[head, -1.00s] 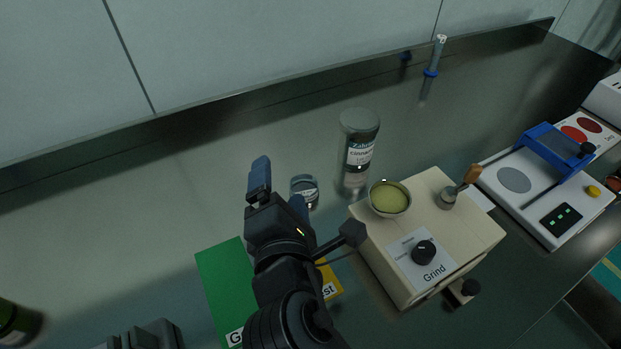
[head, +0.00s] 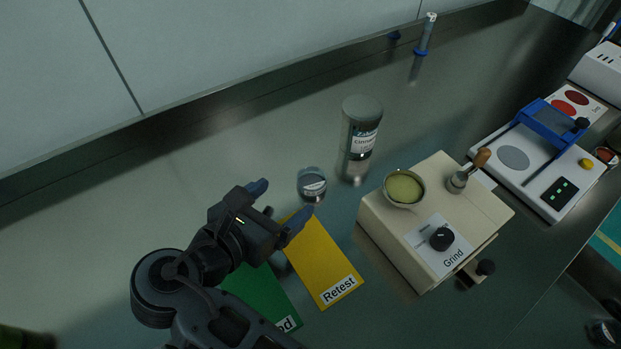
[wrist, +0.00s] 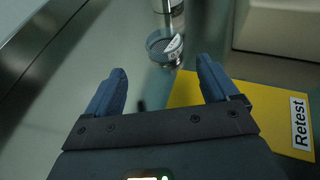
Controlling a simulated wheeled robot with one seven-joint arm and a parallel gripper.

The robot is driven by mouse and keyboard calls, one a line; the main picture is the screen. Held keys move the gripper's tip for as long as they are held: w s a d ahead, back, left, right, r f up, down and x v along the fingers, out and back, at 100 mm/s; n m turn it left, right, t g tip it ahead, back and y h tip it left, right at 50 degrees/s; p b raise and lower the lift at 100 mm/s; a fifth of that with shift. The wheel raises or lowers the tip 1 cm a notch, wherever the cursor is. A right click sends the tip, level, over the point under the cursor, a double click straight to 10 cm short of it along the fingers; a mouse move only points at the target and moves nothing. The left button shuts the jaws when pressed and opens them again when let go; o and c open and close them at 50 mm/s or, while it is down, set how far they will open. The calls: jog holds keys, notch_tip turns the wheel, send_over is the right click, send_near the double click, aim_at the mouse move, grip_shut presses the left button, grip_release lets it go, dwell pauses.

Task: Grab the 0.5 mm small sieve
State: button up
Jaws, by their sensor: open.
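A small round sieve (head: 312,184) with a metal rim and a white label stands on the steel bench, just behind the yellow Retest card. Its label is too small to read for the mesh size. My gripper (head: 282,206) is open and empty, low over the bench in front of the sieve, with its fingers pointing toward it. In the wrist view the sieve (wrist: 164,46) lies ahead of and between the two blue fingertips (wrist: 161,72), apart from both.
A cinnamon jar (head: 361,128) stands behind the sieve. The cream Grind box (head: 440,215), with a bowl of greenish powder (head: 404,188) on top, is to the right. The yellow Retest card (head: 322,262) and green card (head: 262,300) lie in front. The bench left of the sieve is clear.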

aim_at(319, 175)
jog(key=shift+d+p+x, duration=0.15)
jog(key=shift+p+x, duration=0.1)
jog(key=shift+x, duration=1.65)
jog(key=shift+d+p+x, duration=0.2)
jog(key=shift+x, duration=1.7)
jog(key=shift+s+r, duration=0.15)
jog(key=shift+r, duration=0.1)
jog(key=c, duration=1.1)
